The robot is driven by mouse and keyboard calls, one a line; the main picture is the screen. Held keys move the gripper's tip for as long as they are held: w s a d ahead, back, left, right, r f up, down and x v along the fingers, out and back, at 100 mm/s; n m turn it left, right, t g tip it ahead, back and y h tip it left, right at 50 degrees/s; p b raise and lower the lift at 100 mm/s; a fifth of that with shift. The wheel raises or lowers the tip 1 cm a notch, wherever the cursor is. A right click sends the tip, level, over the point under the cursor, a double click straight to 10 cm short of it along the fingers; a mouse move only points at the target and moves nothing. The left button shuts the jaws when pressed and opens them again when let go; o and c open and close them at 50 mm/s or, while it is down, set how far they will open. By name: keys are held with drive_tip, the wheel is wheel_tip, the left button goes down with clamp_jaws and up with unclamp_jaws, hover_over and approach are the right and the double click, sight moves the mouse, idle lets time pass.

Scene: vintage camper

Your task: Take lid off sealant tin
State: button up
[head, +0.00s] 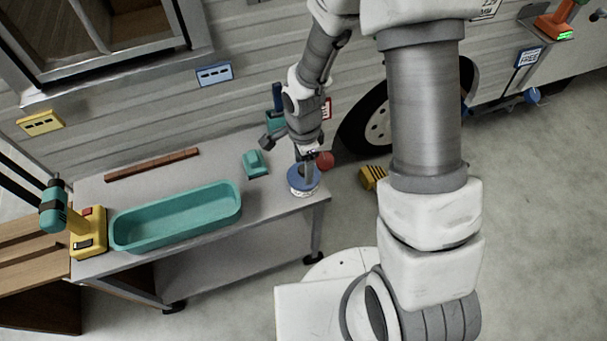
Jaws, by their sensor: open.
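The sealant tin (304,191) stands upright on the grey workbench near its right end. It looks like a short pale tin with a blue top (297,179), which appears to be the lid sitting on it. My gripper (309,176) reaches down from above and is open at the tin's top. The gripper hides part of the lid. I cannot tell whether the fingers touch the lid.
On the workbench (285,207) are a long teal tray (180,222), a small teal object (254,162) and a brown strip (152,165). A red round object (325,160) shows close behind the tin.

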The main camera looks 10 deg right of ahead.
drive_tip(key=shift+f, duration=0.45)
drive_tip(key=shift+c, duration=0.2)
clamp_jaws()
drive_tip(key=shift+r, duration=0.1)
drive_tip(key=shift+r, duration=0.5)
drive_tip(key=r, duration=0.2)
drive_tip(key=d+r+p, duration=0.1)
drive_tip(key=shift+s+r, duration=0.1)
drive_tip(key=shift+r, duration=0.3)
drive_tip(key=s+d+r+p, duration=0.2)
drive_tip(key=d+r, duration=0.4)
drive_tip(key=d, duration=0.4)
drive_tip(key=shift+s, duration=0.65)
